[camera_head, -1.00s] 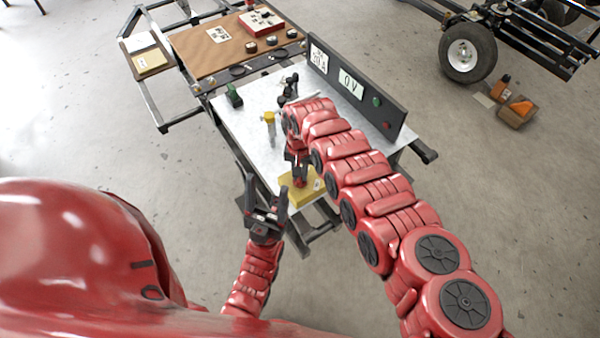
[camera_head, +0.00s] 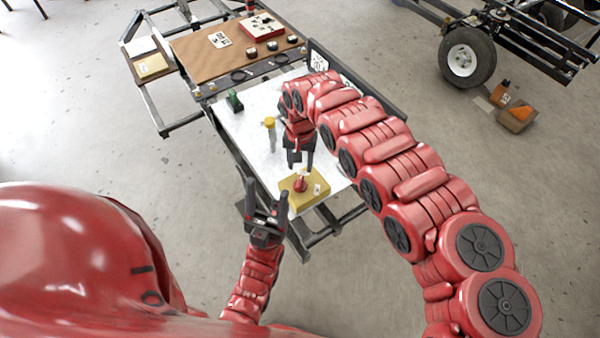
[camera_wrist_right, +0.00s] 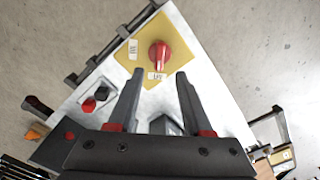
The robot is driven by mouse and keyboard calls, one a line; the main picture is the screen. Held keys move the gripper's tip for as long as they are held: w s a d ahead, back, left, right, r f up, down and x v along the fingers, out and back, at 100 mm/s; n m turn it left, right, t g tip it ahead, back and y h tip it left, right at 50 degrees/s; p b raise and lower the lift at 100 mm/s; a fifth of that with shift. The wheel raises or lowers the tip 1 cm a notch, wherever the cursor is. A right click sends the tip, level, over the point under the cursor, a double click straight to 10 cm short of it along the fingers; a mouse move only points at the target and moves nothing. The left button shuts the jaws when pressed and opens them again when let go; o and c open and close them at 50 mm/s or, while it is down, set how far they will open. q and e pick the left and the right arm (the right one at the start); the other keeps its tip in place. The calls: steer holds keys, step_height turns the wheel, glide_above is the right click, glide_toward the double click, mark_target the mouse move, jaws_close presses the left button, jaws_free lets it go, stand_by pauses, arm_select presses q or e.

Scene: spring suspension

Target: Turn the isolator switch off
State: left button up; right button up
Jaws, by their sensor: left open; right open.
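The isolator switch is a red knob (camera_head: 300,184) on a yellow base (camera_head: 318,192) at the near corner of the white table. In the right wrist view the knob (camera_wrist_right: 160,55) stands on the yellow plate (camera_wrist_right: 185,45), with one white label to its left and another just below it. The label text is too small to read surely. My right gripper (camera_head: 299,160) is open and empty, a little behind and above the knob, apart from it. In the wrist view the knob lies beyond its fingertips (camera_wrist_right: 160,75). My left gripper (camera_head: 266,194) is open and empty, left of the base.
The white table (camera_head: 258,150) also carries a green block (camera_head: 234,100) and a yellow-topped cylinder (camera_head: 269,124). A brown bench (camera_head: 200,55) is behind, and a wheeled chassis (camera_head: 463,58) far right.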

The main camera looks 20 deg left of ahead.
step_height(320, 180, up, 10)
steer(key=b, duration=0.1)
steer(key=shift+f, duration=0.2)
stand_by(0.3)
